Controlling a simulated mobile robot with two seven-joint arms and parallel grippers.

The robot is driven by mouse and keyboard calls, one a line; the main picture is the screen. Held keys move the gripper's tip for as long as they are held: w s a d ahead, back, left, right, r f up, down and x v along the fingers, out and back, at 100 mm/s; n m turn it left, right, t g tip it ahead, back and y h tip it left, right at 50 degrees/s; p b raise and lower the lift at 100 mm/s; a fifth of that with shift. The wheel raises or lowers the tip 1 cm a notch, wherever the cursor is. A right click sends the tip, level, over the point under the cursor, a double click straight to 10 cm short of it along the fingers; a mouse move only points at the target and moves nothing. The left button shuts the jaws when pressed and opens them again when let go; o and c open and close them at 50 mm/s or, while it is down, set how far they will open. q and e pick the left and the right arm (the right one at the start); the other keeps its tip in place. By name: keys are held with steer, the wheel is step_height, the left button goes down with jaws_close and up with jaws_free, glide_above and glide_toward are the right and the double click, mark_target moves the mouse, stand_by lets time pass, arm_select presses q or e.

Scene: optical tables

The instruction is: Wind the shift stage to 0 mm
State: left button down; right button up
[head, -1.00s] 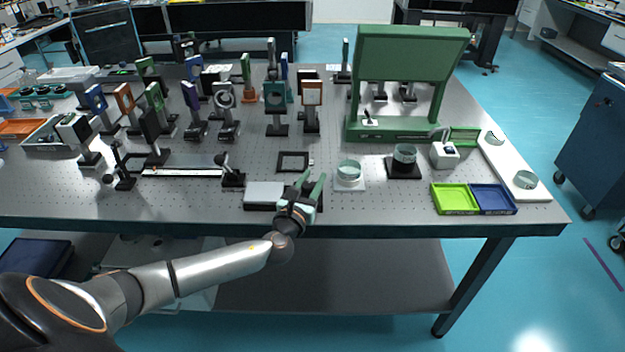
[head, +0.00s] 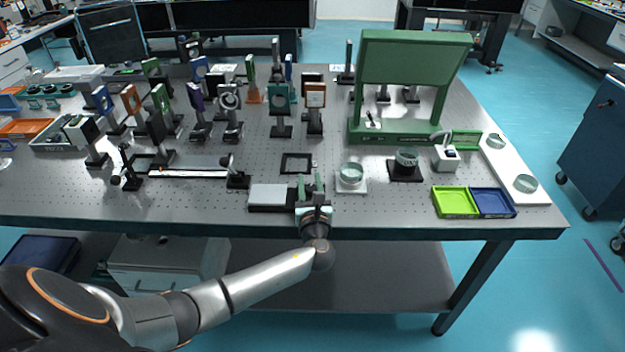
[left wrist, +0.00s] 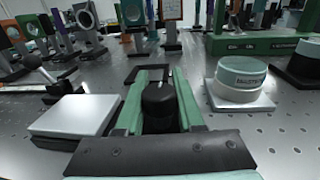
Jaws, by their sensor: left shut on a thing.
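A low stage with a silver top plate and black base (head: 268,196) sits near the table's front edge; I take it for the shift stage. It also shows at left in the left wrist view (left wrist: 80,116). A black round knob (left wrist: 159,102) stands beside it, between the fingers of my left gripper (left wrist: 159,98). In the head view my left gripper (head: 310,184) is at the stage's right end, its green fingers pointing away from me, and it hides the knob. The gripper is shut on the knob. No scale reading is legible. My right gripper is not in view.
A black square frame (head: 297,163) lies just behind the gripper. A long rail (head: 188,173) lies to the left. Green (head: 455,201) and blue (head: 493,202) trays are further right.

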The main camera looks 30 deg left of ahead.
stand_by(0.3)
arm_select(q)
steer(key=c, duration=0.5)
jaws_free()
steer(key=shift+s, duration=0.1)
steer(key=v, duration=1.2)
steer(key=shift+d, duration=0.25)
